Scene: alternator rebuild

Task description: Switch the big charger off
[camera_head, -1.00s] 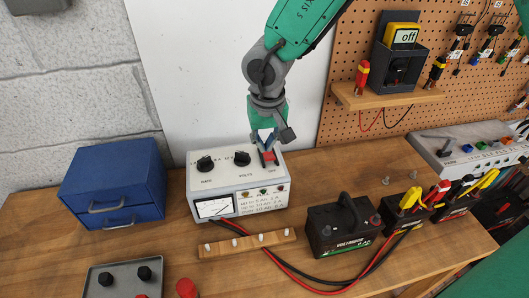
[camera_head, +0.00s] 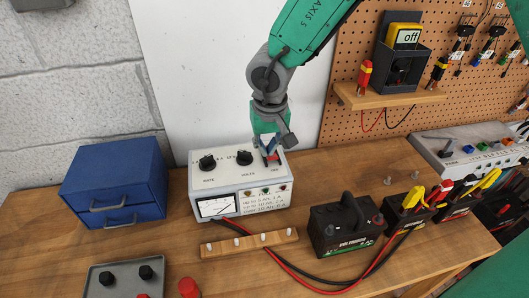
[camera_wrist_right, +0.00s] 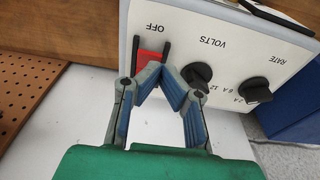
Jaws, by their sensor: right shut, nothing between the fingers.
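The red switch (camera_wrist_right: 151,56) sits in a black frame beside the word OFF in the right wrist view. My right gripper (camera_head: 271,158) is over the right end of the charger's top, at the switch. It is shut and empty; its fingertips (camera_wrist_right: 161,75) overlap the near end of the switch in the right wrist view. I cannot tell whether they touch it. My left gripper is not in view.
A blue drawer box (camera_head: 113,183) stands left of the charger. A wooden strip with pegs (camera_head: 249,243) lies in front. A pegboard (camera_head: 340,110) and a shelf with a meter (camera_head: 407,37) are behind.

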